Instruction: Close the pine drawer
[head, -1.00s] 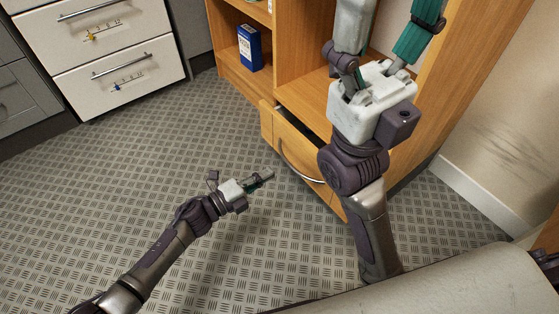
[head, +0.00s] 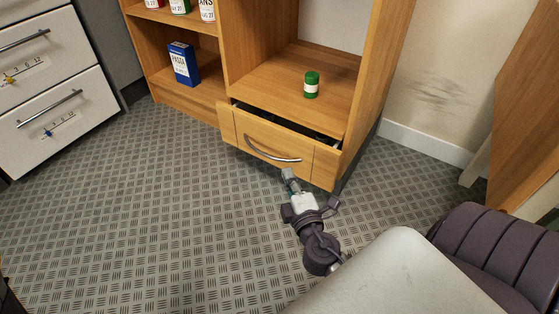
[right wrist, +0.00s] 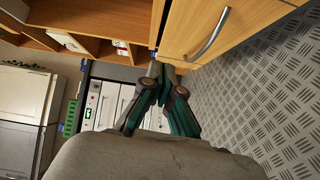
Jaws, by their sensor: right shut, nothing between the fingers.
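The pine drawer (head: 288,143) is at the bottom of the wooden cabinet and stands partly open, with a dark gap above its front. Its curved metal handle (head: 270,156) is on the front face. My right gripper (head: 289,176) is shut and empty, low in front of the drawer, just below the handle in the head view. Whether it touches the drawer front cannot be told. In the right wrist view the closed fingertips (right wrist: 162,68) are beside the drawer front (right wrist: 185,30), with the handle (right wrist: 210,35) to their right. My left gripper is out of view.
A green jar (head: 311,86) stands on the shelf above the drawer. A blue pasta box (head: 184,64) stands on the left shelf. White drawers (head: 62,115) are at the far left. The patterned floor (head: 170,210) before the cabinet is clear.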

